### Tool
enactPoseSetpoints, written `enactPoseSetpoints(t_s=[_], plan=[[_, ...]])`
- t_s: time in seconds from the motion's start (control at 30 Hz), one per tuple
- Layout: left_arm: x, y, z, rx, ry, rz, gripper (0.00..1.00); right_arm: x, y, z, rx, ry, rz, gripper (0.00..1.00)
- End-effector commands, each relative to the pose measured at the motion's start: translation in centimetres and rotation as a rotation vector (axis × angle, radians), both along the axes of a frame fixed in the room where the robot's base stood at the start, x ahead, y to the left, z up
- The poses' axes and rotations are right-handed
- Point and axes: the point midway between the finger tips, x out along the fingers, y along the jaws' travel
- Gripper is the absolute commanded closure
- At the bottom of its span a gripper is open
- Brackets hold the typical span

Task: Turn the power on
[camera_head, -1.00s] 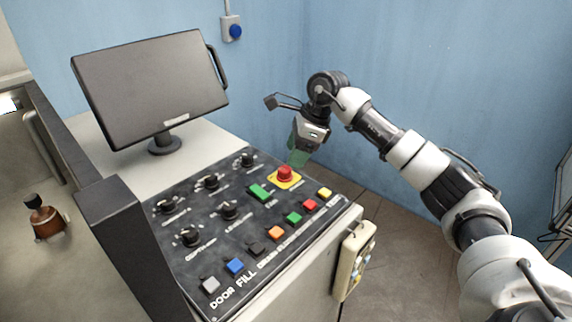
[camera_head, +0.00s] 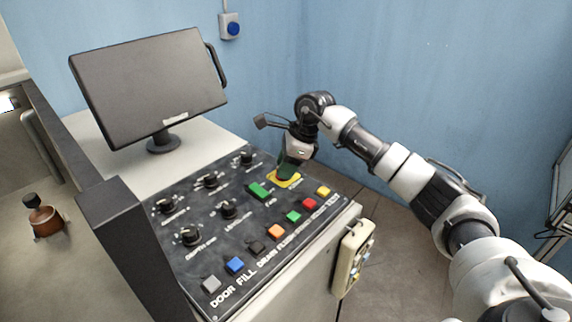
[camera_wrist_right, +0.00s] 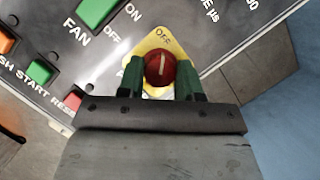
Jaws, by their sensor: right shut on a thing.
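The red knob (camera_wrist_right: 159,68) sits on a yellow plate (camera_wrist_right: 152,44) marked "OFF" on the control panel (camera_head: 205,262). In the right wrist view the knob stands between the two green fingers of my right gripper (camera_wrist_right: 160,72), which is shut on it. A pale line marks the knob's top. In the head view my right gripper (camera_head: 287,172) comes down over the knob and hides most of it; the yellow plate's edge (camera_head: 292,184) shows beside the fingers. My left gripper is not in view.
A large green FAN switch (camera_head: 258,190) is just left of the knob. Several coloured buttons and black dials (camera_head: 229,210) cover the panel. A monitor (camera_head: 150,85) stands behind it. A handheld pendant (camera_head: 352,258) hangs on the panel's right side.

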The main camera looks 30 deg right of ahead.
Motion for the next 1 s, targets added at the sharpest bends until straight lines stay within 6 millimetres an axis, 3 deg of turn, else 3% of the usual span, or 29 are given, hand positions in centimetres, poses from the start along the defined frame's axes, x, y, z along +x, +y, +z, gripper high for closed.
enactPoseSetpoints(t_s=[0.47, 1.0], plan=[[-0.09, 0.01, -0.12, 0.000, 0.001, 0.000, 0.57, -0.08, -0.05, 0.02, -0.001, -0.001, -0.125, 0.89], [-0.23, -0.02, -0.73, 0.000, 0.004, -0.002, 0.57, -0.23, 0.19, -0.02, -0.002, -0.003, -0.611, 0.89]])
